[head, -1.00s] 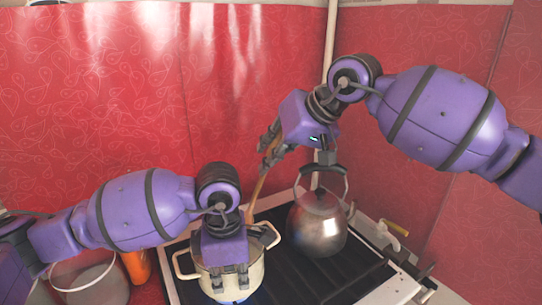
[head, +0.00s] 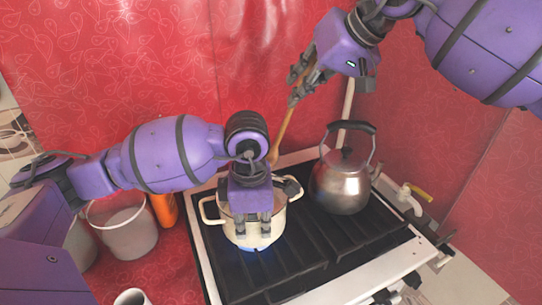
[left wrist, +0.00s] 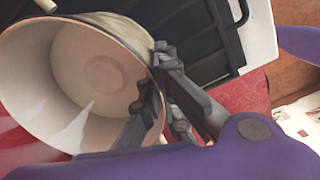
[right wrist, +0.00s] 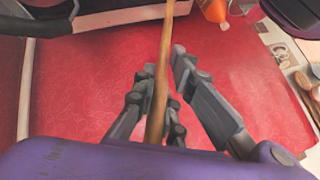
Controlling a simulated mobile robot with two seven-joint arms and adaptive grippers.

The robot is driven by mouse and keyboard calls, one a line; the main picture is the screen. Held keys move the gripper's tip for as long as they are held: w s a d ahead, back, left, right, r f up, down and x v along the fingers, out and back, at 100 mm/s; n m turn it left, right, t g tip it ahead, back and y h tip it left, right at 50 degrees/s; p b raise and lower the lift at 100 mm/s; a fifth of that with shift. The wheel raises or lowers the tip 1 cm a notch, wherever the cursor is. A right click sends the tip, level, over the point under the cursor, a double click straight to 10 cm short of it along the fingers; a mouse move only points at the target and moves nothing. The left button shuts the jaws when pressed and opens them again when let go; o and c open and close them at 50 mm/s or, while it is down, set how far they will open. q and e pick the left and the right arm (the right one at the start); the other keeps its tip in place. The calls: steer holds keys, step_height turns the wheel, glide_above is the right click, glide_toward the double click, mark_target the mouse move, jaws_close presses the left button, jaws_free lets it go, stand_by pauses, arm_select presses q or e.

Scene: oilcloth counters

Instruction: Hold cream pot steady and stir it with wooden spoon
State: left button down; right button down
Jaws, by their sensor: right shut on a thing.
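The cream pot (head: 272,228) stands on the hob, over a blue flame. My left gripper (head: 252,230) points down at its front side. In the left wrist view the fingers (left wrist: 155,72) are apart at the rim of the pot (left wrist: 20,80); whether they touch it I cannot tell. The visible inside of the pot looks empty. My right gripper (head: 303,82) is shut on the handle of the wooden spoon (head: 285,128), high behind the pot. The spoon slants down, its lower end beside my left wrist at the pot's back. The spoon (right wrist: 159,85) passes between the fingers in the right wrist view.
A steel kettle (head: 340,188) stands on the hob (head: 330,250) right of the pot. A grey bucket (head: 130,232) and an orange bottle (head: 164,209) stand to the left. A yellow-handled tap (head: 416,193) is at the right. Red walls close off the back.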

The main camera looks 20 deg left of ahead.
arm_select(q)
steer(key=c, duration=2.5)
jaws_free()
steer(key=o, duration=0.6)
steer(key=shift+o, duration=0.2)
step_height(320, 180, up, 12)
steer(key=shift+s+d, duration=0.1)
